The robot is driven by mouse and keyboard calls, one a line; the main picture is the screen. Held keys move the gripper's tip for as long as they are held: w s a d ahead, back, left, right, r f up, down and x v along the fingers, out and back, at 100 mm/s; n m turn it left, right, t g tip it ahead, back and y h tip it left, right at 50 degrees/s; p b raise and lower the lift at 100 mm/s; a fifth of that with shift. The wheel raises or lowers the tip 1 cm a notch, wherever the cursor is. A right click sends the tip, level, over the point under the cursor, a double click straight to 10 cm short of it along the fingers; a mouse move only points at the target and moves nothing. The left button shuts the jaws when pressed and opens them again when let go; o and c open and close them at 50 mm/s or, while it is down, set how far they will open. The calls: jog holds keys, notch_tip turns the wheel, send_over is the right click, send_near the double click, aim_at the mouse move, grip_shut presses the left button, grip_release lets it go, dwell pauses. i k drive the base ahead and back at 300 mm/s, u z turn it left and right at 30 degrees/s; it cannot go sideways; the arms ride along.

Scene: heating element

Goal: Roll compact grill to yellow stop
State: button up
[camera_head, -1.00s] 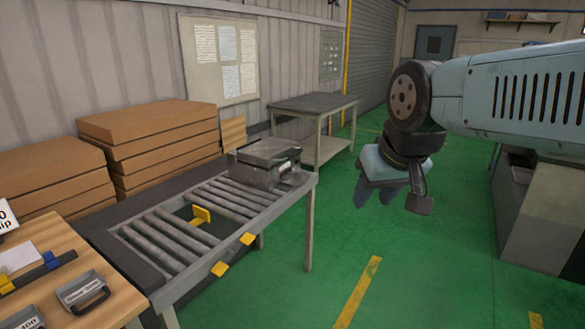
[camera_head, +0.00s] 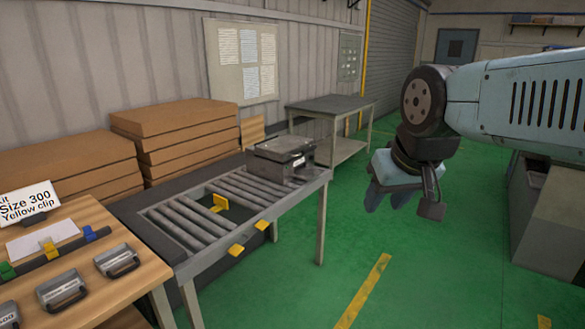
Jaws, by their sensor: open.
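The compact grill (camera_head: 281,158), a dark grey box with a metal top, sits on the far end of the roller conveyor (camera_head: 180,236). A yellow stop (camera_head: 219,204) stands up in a gap between the rollers, nearer to me than the grill and apart from it. Two yellow tabs stick out from the conveyor's front rail, one at the left (camera_head: 236,250) and one at the right (camera_head: 262,225). My gripper (camera_head: 388,200) hangs in the air to the right of the conveyor, fingers pointing down, open and empty, clear of the grill.
A wooden table (camera_head: 90,240) at the left holds several grey handled blocks (camera_head: 117,261), coloured clips and a "Size 300 Yellow clip" sign (camera_head: 28,203). Cardboard stacks (camera_head: 180,140) stand behind the conveyor. A grey table (camera_head: 335,105) stands beyond it. Green floor to the right is open.

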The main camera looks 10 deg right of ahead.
aim_at(279, 159)
jog(key=k, duration=0.6)
jog(key=z, duration=0.2)
jog(key=i, duration=0.9)
jog(key=u, duration=0.15)
jog(key=k, duration=0.4)
jog(key=z, duration=0.95)
jog(key=i, duration=1.35)
jog(key=u, duration=0.2)
